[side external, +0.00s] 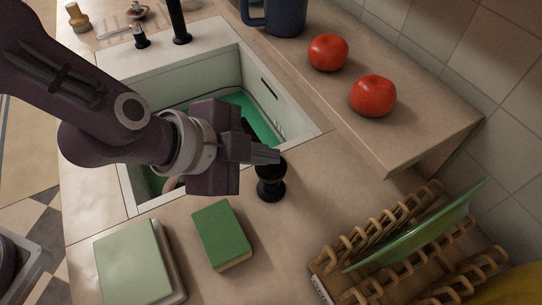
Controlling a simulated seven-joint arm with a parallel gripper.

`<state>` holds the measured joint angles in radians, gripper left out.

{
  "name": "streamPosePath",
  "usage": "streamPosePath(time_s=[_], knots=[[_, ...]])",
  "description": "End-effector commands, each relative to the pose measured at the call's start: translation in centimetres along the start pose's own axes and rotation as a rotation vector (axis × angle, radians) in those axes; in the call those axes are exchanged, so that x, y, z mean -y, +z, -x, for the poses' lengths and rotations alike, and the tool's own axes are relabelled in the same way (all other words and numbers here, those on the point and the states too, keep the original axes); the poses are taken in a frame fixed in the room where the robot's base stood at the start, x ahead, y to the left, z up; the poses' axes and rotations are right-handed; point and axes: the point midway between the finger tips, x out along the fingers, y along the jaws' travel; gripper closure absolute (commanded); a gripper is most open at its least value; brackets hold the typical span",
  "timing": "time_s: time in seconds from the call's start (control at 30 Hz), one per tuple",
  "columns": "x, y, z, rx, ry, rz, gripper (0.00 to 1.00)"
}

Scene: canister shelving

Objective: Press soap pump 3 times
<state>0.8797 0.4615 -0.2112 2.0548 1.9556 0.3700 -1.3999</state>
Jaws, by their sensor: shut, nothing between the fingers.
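A black, narrow-waisted object (271,187), which looks like the soap pump, stands upright on the counter just right of the sink's near right corner. My gripper (274,157) reaches in from the left with its fingers shut and empty. The fingertips are at the top of the black object and overlap it in the picture. I cannot tell whether they touch it or hover just above. The top of the object is partly hidden by the fingers.
A sink (232,62) lies behind my arm. A green sponge (221,237) and a pale green block (133,262) lie in front. A wooden dish rack (375,243) holds a green plate (425,228) at right. Two tomatoes (328,53) and a blue mug (284,17) sit on the ledge behind.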

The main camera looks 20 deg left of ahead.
Motion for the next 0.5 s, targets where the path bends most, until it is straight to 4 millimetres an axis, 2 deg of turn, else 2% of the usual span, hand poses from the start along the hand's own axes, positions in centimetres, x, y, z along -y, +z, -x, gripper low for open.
streamPosePath(time_s=[0.5], knots=[[-0.36,0.48,-0.48,0.003,0.002,0.002,1.0]])
